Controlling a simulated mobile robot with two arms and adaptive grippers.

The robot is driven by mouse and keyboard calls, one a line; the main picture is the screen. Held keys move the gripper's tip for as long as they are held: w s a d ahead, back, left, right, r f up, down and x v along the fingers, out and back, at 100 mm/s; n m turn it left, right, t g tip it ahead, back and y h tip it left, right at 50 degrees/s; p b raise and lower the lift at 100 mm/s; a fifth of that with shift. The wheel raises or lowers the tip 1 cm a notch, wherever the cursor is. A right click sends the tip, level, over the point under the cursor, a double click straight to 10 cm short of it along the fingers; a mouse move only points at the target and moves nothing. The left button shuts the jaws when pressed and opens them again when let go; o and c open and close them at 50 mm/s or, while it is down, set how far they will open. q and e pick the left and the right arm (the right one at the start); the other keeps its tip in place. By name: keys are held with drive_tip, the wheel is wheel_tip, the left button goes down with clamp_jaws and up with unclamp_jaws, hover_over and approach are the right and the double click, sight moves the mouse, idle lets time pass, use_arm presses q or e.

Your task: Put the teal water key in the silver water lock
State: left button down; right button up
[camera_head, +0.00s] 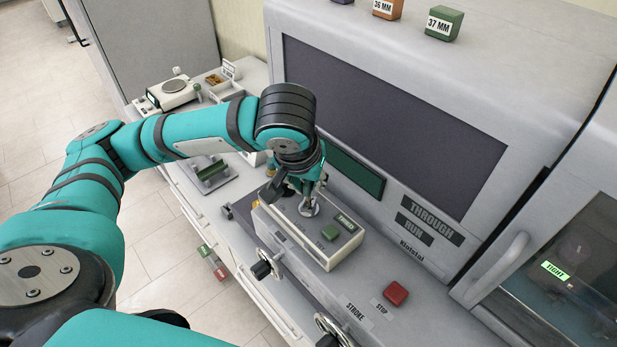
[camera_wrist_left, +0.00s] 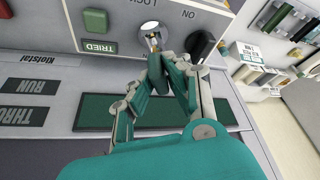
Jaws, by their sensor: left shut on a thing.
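My left gripper (camera_head: 307,188) is above the top of the pale control box (camera_head: 345,252), at the lock. In the left wrist view the left gripper (camera_wrist_left: 161,72) is shut on the dark teal water key (camera_wrist_left: 158,82), between its fingertips. The silver water lock (camera_wrist_left: 153,41) is a round plate on the box, next to an upside-down "LOCK" label. It also shows under the gripper in the head view (camera_head: 309,209). The key's front end is at the lock face; I cannot tell how deep it sits. My right gripper is not in view.
A black knob (camera_wrist_left: 201,44) marked "ON" is close beside the lock. A green button (camera_wrist_left: 95,21) and a "TRIED" label are on its other side. The machine's dark window (camera_head: 390,120) rises behind. A red stop button (camera_head: 396,294) is on the bench.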

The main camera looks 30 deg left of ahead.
use_arm(q)
drive_tip(key=shift+f+b, duration=0.35)
drive_tip(key=shift+f, duration=1.15)
drive_tip(key=c, duration=1.2)
unclamp_jaws()
drive_tip(key=shift+r, duration=0.1)
drive_tip(key=v, duration=1.2)
